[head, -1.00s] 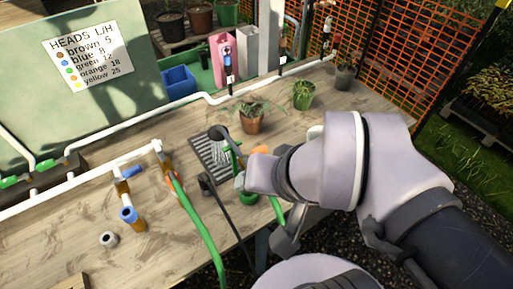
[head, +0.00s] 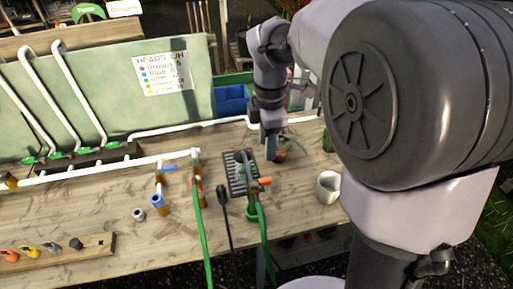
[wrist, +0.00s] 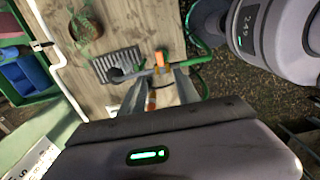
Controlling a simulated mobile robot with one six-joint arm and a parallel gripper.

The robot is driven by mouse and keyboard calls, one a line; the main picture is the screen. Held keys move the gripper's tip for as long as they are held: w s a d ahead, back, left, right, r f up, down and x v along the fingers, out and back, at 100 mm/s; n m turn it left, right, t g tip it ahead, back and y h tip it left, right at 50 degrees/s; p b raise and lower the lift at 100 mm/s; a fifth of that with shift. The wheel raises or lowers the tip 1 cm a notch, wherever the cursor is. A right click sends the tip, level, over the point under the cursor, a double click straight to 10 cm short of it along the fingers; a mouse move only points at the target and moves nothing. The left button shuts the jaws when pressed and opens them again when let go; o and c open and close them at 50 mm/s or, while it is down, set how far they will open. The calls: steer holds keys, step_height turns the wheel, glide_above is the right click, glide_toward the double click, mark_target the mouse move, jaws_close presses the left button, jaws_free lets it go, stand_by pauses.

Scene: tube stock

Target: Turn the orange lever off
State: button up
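The orange lever (head: 265,181) sits on a valve at the upper end of a green hose, beside the dark grate, and its handle points right in the head view. In the wrist view the orange lever (wrist: 159,62) shows just beyond and between my fingertips, apparently untouched. My gripper (head: 270,156) points down over the table behind the lever, near the potted plant. In the wrist view my gripper (wrist: 160,80) has its two fingers apart with a gap between them. The lower part of the valve is partly hidden by the fingers there.
A dark grate (head: 233,180) with a black spray head lies left of the lever. A small potted plant (head: 283,151) stands behind it and a white cup (head: 328,187) to its right. Blue-levered pipes (head: 158,201) stand to the left. Hoses hang over the front edge.

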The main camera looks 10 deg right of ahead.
mark_target(265, 179)
step_height(265, 179, down, 14)
steer(key=b, duration=0.4)
steer(key=shift+w, duration=0.1)
jaws_close()
